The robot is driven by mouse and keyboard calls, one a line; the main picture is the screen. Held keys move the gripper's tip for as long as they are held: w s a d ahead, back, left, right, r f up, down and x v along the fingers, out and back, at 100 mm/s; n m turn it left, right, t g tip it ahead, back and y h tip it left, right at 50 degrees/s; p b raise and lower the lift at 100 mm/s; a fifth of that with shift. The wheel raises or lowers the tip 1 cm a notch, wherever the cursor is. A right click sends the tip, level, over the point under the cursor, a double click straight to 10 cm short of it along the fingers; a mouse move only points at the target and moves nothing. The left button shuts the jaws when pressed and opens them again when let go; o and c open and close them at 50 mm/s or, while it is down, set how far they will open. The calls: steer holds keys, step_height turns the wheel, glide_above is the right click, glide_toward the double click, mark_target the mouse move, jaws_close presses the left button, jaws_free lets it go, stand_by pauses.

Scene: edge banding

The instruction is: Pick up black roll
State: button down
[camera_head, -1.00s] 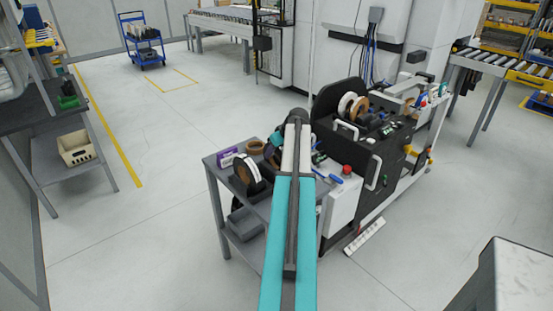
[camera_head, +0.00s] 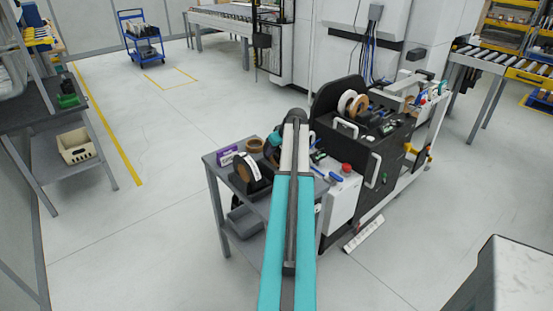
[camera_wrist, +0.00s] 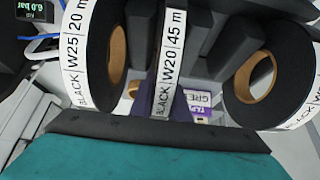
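In the wrist view, a black roll labelled "BLACK W20 45 m" (camera_wrist: 168,65) stands edge-on in the middle. The dark fingers of my gripper (camera_wrist: 177,50) are on either side of it. I cannot tell whether they touch it. A wider black roll labelled "BLACK W25 20 m" (camera_wrist: 80,55) is to the left. Another black roll with a brown core (camera_wrist: 275,92) is to the right, its label cut by the frame edge. In the head view, a black roll with a white label (camera_head: 250,174) stands on the grey table. My own arm hides the gripper there.
A purple box (camera_head: 229,154) and a brown roll (camera_head: 254,145) lie on the grey table (camera_head: 221,172). The purple box also shows behind the middle roll (camera_wrist: 197,105). A black-and-white machine (camera_head: 345,195) stands close on the right. Open floor lies left of the table.

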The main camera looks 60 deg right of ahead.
steer(key=shift+r, duration=0.15)
steer(key=shift+r+b, duration=1.15)
steer(key=shift+r, duration=3.75)
steer(key=shift+a, duration=0.1)
